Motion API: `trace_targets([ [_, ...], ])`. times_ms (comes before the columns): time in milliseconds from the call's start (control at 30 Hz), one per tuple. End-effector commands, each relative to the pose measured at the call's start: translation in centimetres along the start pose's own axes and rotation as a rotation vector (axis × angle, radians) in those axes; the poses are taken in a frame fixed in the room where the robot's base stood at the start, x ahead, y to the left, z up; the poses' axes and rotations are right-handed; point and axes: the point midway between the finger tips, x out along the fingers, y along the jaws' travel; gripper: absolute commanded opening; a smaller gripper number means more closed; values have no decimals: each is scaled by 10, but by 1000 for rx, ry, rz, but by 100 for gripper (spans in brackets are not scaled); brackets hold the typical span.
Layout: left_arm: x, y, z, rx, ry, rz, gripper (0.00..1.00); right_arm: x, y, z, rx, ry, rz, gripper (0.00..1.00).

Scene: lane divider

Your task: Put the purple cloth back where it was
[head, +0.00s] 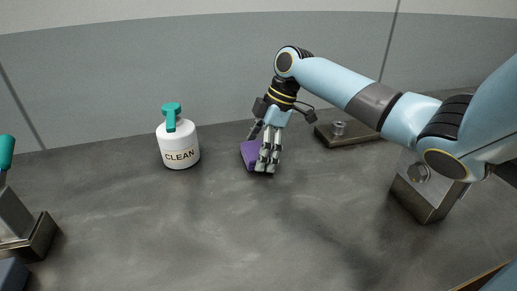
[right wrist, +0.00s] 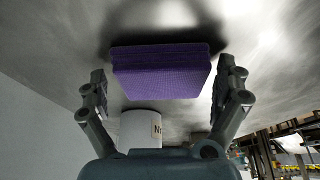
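The purple cloth (head: 248,151) is a folded, layered pad on the dark grey worktop, right of the white bottle. In the head view my right gripper (head: 266,165) is over it and hides its right part. In the right wrist view the cloth (right wrist: 162,72) lies between the two spread fingers of my right gripper (right wrist: 163,82). Narrow gaps seem to show on both sides, so the gripper looks open around it. Whether a fingertip touches the cloth is hard to tell. My left gripper is not in view.
A white bottle (head: 178,148) labelled CLEAN with a teal top stands left of the cloth. A dark metal plate with a bolt (head: 343,133) lies to the right. A metal bracket (head: 20,228) stands at the left edge. The worktop's front middle is clear.

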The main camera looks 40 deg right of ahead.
Motion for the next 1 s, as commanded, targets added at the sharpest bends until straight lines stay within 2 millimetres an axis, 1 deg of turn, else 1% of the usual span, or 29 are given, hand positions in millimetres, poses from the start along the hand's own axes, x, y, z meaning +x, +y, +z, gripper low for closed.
trace_targets([
  [167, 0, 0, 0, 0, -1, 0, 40, -1, 0, 0, 0, 0, 0, 100],
  [267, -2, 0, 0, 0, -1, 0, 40, -7, 0, -1, -1, -1, 2, 100],
  [367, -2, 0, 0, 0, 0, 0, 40, -22, 1, 0, -1, -2, 4, 100],
  [600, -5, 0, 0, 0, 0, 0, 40, -78, 1, 0, -2, -4, 3, 100],
  [700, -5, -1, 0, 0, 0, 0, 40, -97, 1, 0, -2, -3, 3, 100],
  [833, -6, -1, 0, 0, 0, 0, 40, -114, 1, -1, 0, -1, 2, 100],
  [1000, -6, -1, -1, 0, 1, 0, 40, -123, 0, -1, 0, 0, 0, 100],
])
